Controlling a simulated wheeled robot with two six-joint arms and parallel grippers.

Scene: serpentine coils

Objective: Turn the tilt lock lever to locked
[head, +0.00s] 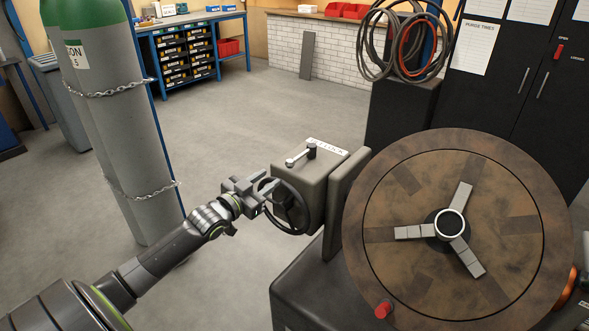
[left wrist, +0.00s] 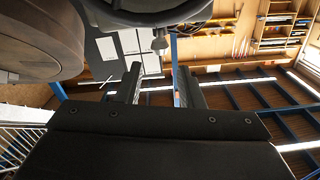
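The tilt lock lever (head: 300,156) sits on top of a grey box (head: 325,180) in the head view. Its light arm points toward the lower left from a dark pivot, and a partly readable label (head: 328,146) lies behind it. A dark handwheel (head: 290,207) is on the box's left face. My left gripper (head: 270,188) is beside the upper left of the handwheel, below and left of the lever. In the left wrist view its fingers (left wrist: 157,88) are apart with nothing gripped between them. A small grey knob (left wrist: 160,41) shows beyond them. My right gripper is not in view.
A large round brown table (head: 410,190) with a three-jaw chuck (head: 468,256) stands right of the box. Chained gas cylinders (head: 118,130) stand at the left. Hoses (head: 405,40) hang behind on a dark stand. The floor between cylinders and box is clear.

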